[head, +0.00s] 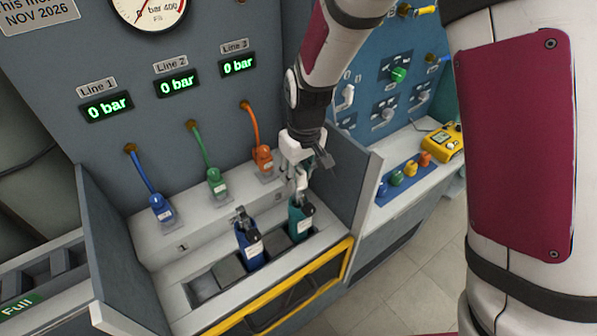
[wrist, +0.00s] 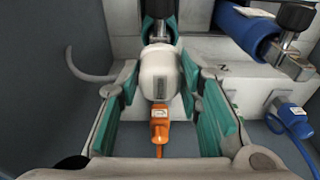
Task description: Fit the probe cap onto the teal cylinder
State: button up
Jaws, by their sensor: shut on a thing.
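The teal cylinder (head: 300,222) stands upright in the right slot of the bench rack, with a dark valve and fittings on top. In the wrist view its teal body (wrist: 158,30) shows at the top, partly hidden behind a white rounded piece. My gripper (head: 299,180) is directly above the cylinder, pointing down. In the wrist view my gripper (wrist: 159,85) has its teal-padded fingers on either side of this white piece, which looks like the probe cap (wrist: 158,68), and is shut on it. I cannot tell whether the cap touches the cylinder's valve.
A blue cylinder (head: 250,245) stands in the slot to the left; an empty slot (head: 203,288) is farther left. Blue (head: 161,208), green (head: 217,180) and orange (head: 263,158) hose connectors sit behind. A side panel (head: 357,190) rises close on the right. A yellow device (head: 441,145) lies beyond.

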jog(key=shift+f+b, duration=0.4)
jog(key=shift+f, duration=0.9)
dwell(0.4)
jog(key=o, duration=1.2)
jog(key=shift+o, duration=0.2)
jog(key=r, duration=0.7)
jog(key=s+r, duration=0.1)
jog(key=r, duration=0.3)
jog(key=shift+d, duration=0.4)
jog(key=shift+s+r, duration=0.1)
jog(key=shift+r, duration=0.35)
